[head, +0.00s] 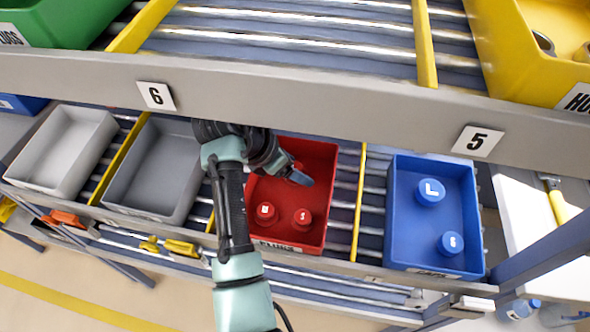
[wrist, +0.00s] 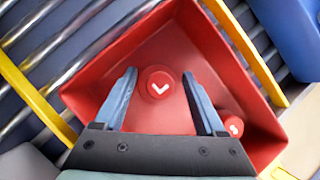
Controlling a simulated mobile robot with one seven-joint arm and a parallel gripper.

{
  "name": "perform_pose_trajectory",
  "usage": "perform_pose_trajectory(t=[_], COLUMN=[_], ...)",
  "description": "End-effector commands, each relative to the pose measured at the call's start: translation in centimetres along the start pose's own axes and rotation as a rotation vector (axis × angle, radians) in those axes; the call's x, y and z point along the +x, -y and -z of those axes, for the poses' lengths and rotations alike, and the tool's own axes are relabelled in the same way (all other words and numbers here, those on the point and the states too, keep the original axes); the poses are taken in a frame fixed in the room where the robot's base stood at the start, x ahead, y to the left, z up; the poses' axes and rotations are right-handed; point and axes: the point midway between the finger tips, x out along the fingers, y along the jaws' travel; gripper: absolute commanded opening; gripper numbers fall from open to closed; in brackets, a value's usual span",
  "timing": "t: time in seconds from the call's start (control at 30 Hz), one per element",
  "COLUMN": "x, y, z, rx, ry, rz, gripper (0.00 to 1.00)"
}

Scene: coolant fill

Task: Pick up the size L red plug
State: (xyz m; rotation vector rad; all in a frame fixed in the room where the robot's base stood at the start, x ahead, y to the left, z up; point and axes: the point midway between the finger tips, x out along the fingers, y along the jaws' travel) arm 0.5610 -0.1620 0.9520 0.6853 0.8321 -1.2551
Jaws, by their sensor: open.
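The red bin (head: 318,160) on the lower rack holds three red plugs. One plug (wrist: 158,85), with a white angled mark that reads as a turned L, lies between my fingertips in the wrist view. In the head view this plug (head: 297,166) is mostly hidden by my gripper (head: 300,178). My gripper (wrist: 160,75) is open, reaching down into the bin, one finger on each side of the L plug with gaps showing. The M plug (head: 266,211) and S plug (head: 302,217) stand at the bin's near side. The S plug (wrist: 232,126) shows right of my right finger.
A blue bin (head: 400,215) with blue plugs stands right of the red bin. Two grey bins (head: 115,195) stand to the left. A grey shelf beam (head: 320,112) crosses above the bins, close over my arm. Yellow dividers (head: 359,205) flank the red bin.

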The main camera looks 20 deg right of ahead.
Motion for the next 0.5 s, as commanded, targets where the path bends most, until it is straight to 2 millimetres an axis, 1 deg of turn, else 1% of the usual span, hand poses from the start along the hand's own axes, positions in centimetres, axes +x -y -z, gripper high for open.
perform_pose_trajectory(t=[0.07,0.1,0.17,0.2,0.27,0.3,0.43,0.5], x=[-0.01,-0.01,-0.02,-0.03,-0.04,-0.04,-0.05,-0.05], y=[0.01,0.01,0.01,0.01,0.00,0.00,0.00,-0.01], z=[-0.02,-0.02,-0.02,-0.02,-0.02,-0.02,-0.02,-0.02], rx=[0.000,0.000,0.000,0.000,0.000,0.000,0.000,0.000], ry=[0.000,0.000,0.000,0.000,0.000,0.000,0.000,0.000], rz=[0.000,0.000,0.000,0.000,0.000,0.000,0.000,0.000], gripper=[0.72,0.71,0.60,0.53,0.42,0.35,0.11,0.10])
